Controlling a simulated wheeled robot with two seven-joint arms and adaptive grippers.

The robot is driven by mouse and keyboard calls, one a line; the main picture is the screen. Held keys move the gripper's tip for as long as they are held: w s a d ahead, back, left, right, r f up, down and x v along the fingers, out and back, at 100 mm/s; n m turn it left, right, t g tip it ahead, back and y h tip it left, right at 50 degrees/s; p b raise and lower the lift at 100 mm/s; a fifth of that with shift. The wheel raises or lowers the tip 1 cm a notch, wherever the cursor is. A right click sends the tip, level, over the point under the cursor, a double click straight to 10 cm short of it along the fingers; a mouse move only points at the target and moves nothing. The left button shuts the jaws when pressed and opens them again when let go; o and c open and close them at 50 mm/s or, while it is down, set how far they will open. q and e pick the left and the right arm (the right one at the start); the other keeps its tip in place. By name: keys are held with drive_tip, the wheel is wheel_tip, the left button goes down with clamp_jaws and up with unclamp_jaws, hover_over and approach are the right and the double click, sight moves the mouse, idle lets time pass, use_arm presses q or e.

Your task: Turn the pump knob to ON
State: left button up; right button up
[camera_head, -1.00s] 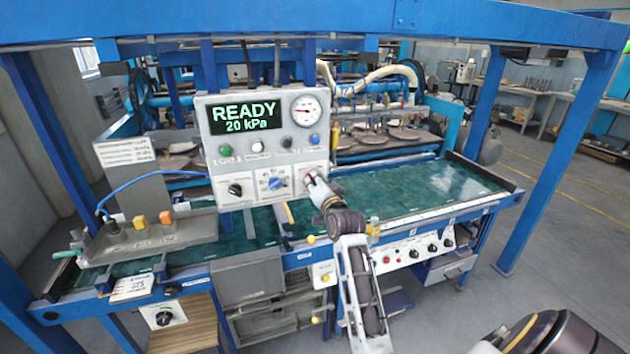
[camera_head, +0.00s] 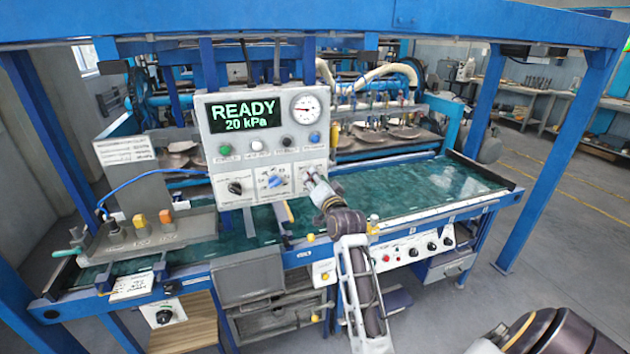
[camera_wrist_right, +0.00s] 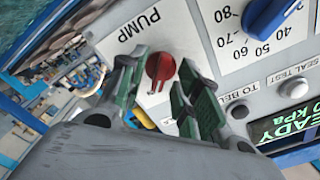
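The red pump knob (camera_wrist_right: 160,66) sits on the light control panel (camera_wrist_right: 205,62) under the printed word PUMP in the right wrist view. It has a small pale pointer mark; I see no readable ON or OFF label. My right gripper (camera_wrist_right: 160,72) is open, with one green-padded finger on each side of the knob. A gap shows at both sides; whether the tips reach past the knob's face is hard to tell. In the head view my right gripper (camera_head: 314,180) is at the panel's lower right corner and hides the knob. My left gripper is not in view.
The panel display (camera_head: 240,115) reads READY, 20 kPa. A blue dial (camera_head: 276,182) is left of my right gripper, and a black knob (camera_head: 235,188) is farther left. A gauge (camera_head: 305,108) is above. The green table bed (camera_head: 420,185) is clear at right.

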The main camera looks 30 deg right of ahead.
drive_tip(key=v, duration=1.1)
drive_tip(key=shift+s, duration=0.25)
drive_tip(key=shift+a+f, duration=0.1)
drive_tip(key=shift+a, duration=0.1)
idle(0.6)
